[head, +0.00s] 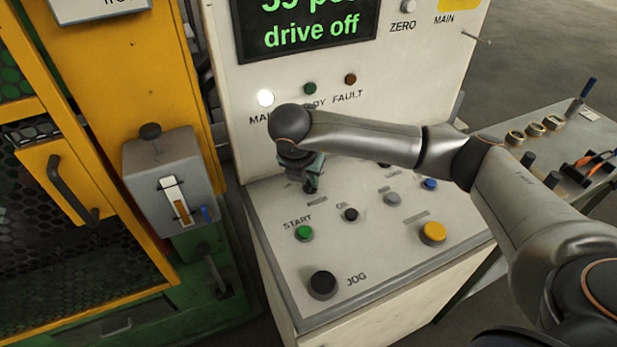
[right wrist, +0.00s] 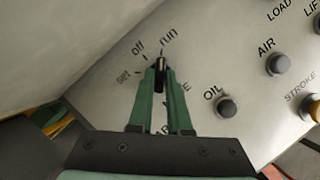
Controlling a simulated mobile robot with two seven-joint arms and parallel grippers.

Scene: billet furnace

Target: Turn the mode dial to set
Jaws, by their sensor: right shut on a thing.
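The mode dial (right wrist: 161,66) is a small dark knob on the sloping desk panel, with the labels set, off and run around its upper left side. My right gripper (right wrist: 161,72) has its green fingers shut on the dial from both sides. The knob points up in the right wrist view, toward the tick by run rather than set. In the head view my right gripper (head: 311,178) reaches down to the back left of the panel, and the dial is mostly hidden under it. My left gripper is not in view.
The desk panel (head: 375,262) also bears a green START button (head: 305,233), a black JOG button (head: 322,283) and a yellow button (head: 433,232). The display (head: 310,32) reads "drive off". A white lamp (head: 265,97) is lit. A yellow guard frame (head: 130,80) stands left.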

